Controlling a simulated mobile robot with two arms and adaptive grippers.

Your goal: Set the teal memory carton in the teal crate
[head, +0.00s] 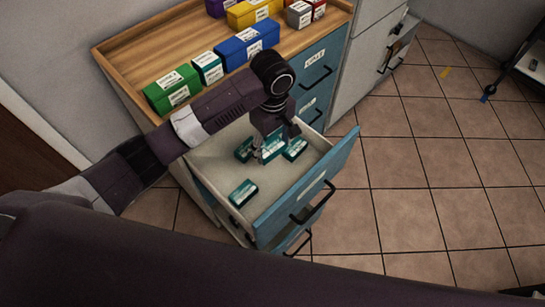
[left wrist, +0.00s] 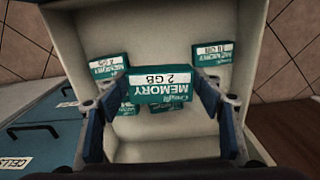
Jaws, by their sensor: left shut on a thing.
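A teal memory carton (left wrist: 160,84) with a white "2 GB" label sits between the fingers of my left gripper (left wrist: 160,98) in the left wrist view. In the head view my left gripper (head: 272,139) reaches down into the open drawer, shut on this carton (head: 272,150). Other teal memory cartons lie in the drawer: one left of it (head: 243,149), one right of it (head: 295,149) and one nearer the front (head: 243,193). A small teal box (head: 208,68), perhaps the teal crate, stands on the wooden cabinet top. My right gripper is not in view.
The open drawer (head: 222,165) has raised walls around the gripper. On the rimmed wooden top (head: 140,50) stand a green box (head: 172,89), a blue box (head: 247,45), a yellow box (head: 254,11) and others. Tiled floor (head: 400,160) lies clear to the right.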

